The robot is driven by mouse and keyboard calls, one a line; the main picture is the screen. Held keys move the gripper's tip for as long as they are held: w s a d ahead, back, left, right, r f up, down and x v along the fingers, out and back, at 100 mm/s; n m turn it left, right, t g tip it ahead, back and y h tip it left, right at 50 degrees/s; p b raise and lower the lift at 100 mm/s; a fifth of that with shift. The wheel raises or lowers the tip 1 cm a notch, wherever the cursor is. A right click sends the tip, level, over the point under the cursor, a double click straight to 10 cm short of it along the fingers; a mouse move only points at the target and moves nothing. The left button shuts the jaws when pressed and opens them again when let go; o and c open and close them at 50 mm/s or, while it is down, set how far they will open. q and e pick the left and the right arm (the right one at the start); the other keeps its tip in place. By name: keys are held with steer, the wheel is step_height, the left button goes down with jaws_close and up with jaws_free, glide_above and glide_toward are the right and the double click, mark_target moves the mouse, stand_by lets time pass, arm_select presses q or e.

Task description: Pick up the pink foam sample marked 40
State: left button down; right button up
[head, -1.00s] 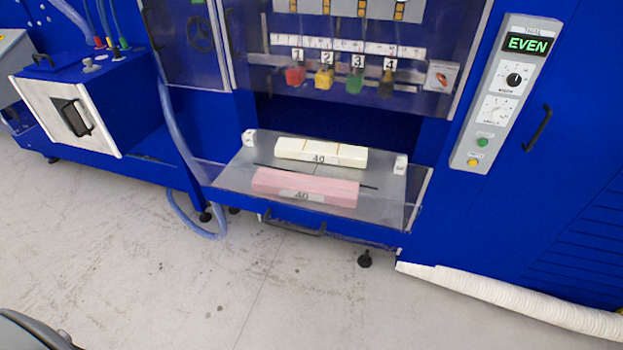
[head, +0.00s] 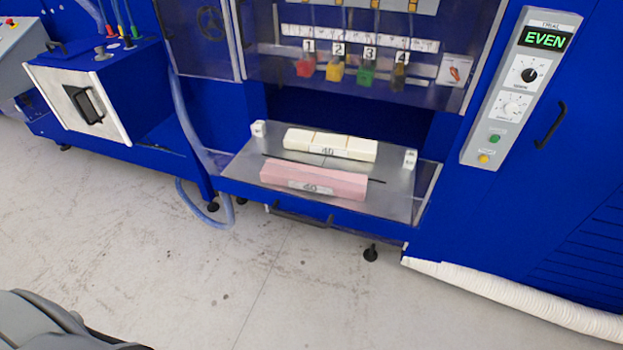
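The pink foam sample (head: 335,182) marked 40 lies lengthwise near the front of a grey metal tray (head: 396,198) on the blue machine. Its white label is on the front face. A cream foam block (head: 358,149), also with a 40 label, lies behind it, and a thin dark line on the tray runs between the two. Nothing is touching the pink sample from my side. A grey part of my own body shows at the lower left corner. Neither gripper's fingers are in view.
A dark handle (head: 300,216) and clear side panels border the tray. Hanging coloured pieces (head: 335,72) numbered 1 to 4 are above. A control panel (head: 518,92) reading EVEN is at right. A white hose (head: 510,298) lies low right. The floor in front is clear.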

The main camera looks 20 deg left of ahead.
arm_select(q)
steer(key=shift+c, duration=1.2)
jaws_free()
